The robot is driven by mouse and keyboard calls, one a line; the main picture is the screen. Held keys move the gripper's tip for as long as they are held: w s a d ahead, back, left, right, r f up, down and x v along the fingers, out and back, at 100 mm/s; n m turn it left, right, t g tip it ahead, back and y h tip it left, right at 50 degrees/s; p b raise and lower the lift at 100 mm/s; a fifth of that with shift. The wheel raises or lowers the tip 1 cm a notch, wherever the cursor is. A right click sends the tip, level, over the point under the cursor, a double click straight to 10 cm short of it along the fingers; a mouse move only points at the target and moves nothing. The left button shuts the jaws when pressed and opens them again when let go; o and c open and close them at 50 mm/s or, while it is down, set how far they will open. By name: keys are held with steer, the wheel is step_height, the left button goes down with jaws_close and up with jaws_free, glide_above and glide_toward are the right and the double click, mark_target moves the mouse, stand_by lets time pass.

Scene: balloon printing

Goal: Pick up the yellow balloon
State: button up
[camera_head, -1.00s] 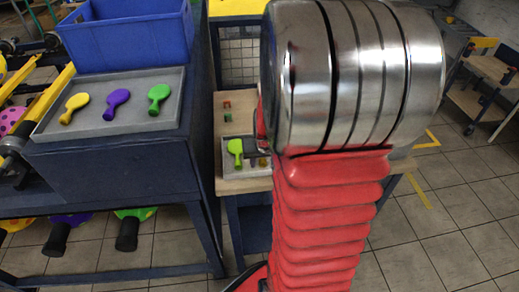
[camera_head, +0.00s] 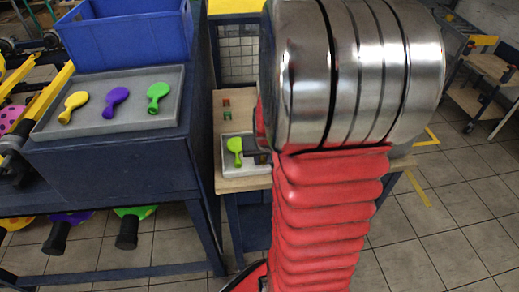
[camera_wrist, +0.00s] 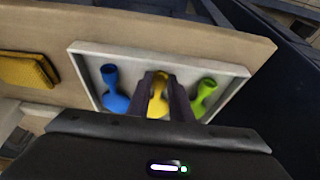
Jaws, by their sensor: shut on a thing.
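In the wrist view, the yellow balloon (camera_wrist: 158,104) lies in the middle of a white tray, between a blue balloon (camera_wrist: 114,98) on the left and a green balloon (camera_wrist: 205,97) on the right. My gripper (camera_wrist: 161,82) is shut on the yellow balloon, with one dark finger on each side of it. The tray (camera_wrist: 213,66) is on a light wooden table. Whether the yellow balloon touches the tray is hard to tell.
A yellow patterned block (camera_wrist: 26,70) lies left of the tray. In the head view, a dark workbench on the left carries a grey tray (camera_head: 88,126) with yellow, purple and green balloons and a blue crate (camera_head: 128,40).

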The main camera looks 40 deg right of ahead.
steer(key=shift+r, duration=0.1)
step_height(320, 180, up, 10)
stand_by(0.6)
stand_by(0.5)
